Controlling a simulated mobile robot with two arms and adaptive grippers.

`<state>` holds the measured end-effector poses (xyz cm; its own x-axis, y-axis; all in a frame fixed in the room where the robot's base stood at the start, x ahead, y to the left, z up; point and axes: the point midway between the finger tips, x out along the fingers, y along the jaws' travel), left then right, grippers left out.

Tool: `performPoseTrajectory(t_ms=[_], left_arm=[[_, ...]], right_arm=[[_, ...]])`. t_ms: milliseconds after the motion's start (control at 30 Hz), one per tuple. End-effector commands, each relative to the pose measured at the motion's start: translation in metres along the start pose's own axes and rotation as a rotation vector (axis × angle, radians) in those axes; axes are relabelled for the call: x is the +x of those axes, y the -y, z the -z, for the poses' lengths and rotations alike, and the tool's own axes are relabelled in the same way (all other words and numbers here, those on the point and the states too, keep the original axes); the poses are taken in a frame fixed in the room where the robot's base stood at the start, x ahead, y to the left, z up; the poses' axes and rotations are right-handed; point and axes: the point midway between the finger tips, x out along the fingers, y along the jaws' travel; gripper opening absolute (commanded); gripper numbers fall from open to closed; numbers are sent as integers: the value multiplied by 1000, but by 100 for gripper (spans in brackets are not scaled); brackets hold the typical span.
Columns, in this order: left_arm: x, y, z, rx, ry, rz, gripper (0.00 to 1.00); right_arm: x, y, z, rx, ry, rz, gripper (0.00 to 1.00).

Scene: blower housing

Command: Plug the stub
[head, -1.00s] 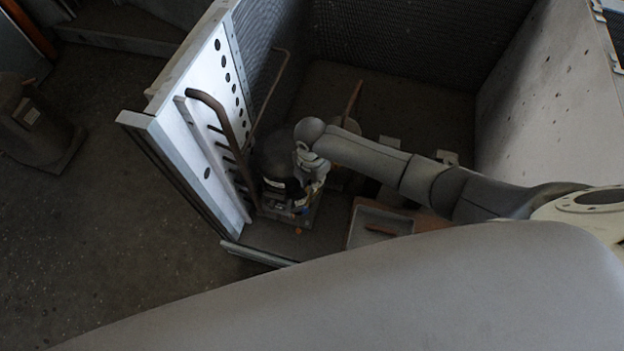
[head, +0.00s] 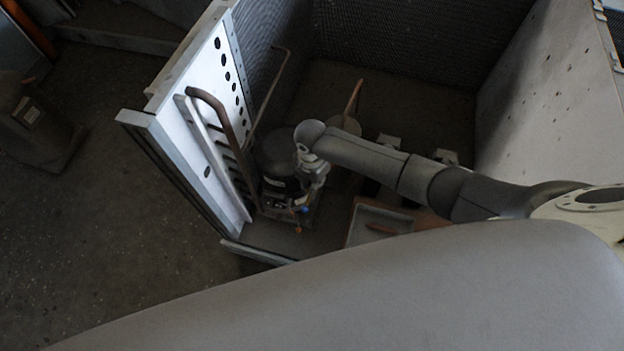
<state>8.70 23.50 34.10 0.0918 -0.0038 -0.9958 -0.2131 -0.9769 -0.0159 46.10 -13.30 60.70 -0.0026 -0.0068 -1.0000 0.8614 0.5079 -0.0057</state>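My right arm reaches in from the right over the open housing, and its gripper (head: 309,184) points down beside a dark, rounded compressor-like unit (head: 277,158). The gripper is small and dim, so I cannot tell whether its fingers are open or shut, or whether they touch anything. A small blue part (head: 304,209) shows just below the gripper, and a small orange part (head: 298,229) is at the front of the unit's base. I cannot make out the stub or a plug for certain. My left gripper is not in view.
A pale perforated panel (head: 207,135) with bent brown pipes (head: 222,108) stands left of the unit. A shallow tray (head: 352,232) holding a brown piece lies to the right. Mesh walls close the back. A dark bin-like object (head: 35,125) stands outside on open floor.

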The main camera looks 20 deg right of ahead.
Motion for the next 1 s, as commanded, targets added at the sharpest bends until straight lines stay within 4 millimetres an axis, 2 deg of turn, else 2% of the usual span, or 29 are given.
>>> performPoseTrajectory(t_ms=[400, 433, 600, 833, 1000], left_arm=[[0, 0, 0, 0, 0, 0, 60], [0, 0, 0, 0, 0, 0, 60], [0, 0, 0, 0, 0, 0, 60], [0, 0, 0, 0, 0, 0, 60], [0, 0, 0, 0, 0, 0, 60]], right_arm=[[0, 0, 0, 0, -1, -1, 3], [0, 0, 0, 0, -1, -1, 19], [0, 0, 0, 0, -1, 0, 40], [0, 0, 0, 0, 0, 0, 42], [0, 0, 0, 0, 0, 0, 62]])
